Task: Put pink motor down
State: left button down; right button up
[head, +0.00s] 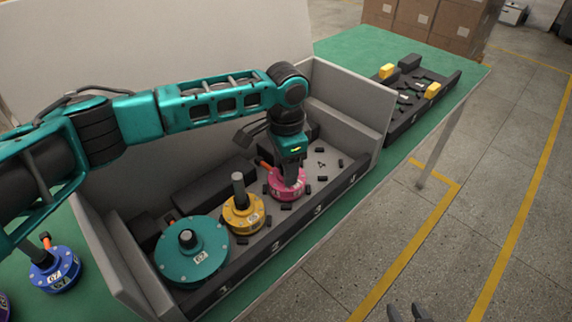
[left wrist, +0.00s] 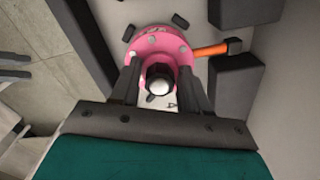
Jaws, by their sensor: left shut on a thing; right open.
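The pink motor (head: 284,190) sits low in the grey fixture box (head: 335,110), by the slot marked 3. My left gripper (head: 291,172) points down over it and is shut on its upright shaft. In the left wrist view the pink flange (left wrist: 150,44) shows beyond the fingers (left wrist: 160,80), with an orange connector (left wrist: 207,50) to its right. The motor looks upright among small black locating blocks; I cannot tell whether it fully rests on the floor. My right gripper (head: 408,314) is open and empty at the bottom edge, away from the box.
A teal motor (head: 190,252) stands by slot 1 and a yellow motor (head: 243,214) by slot 2, close to the pink one. Slot 4 is free. A blue motor (head: 55,270) stands outside at left. A dark tray (head: 408,105) with yellow blocks lies on the green table (head: 350,48).

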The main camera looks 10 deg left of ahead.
pick_arm(q)
jog(key=c, duration=1)
grip_release()
jog(key=shift+f, duration=0.15)
jog(key=o, duration=0.5)
jog(key=shift+c, duration=0.2)
notch_tip(320, 180, up, 12)
jog(key=shift+r+p, duration=0.2)
jog(key=shift+p, duration=0.2)
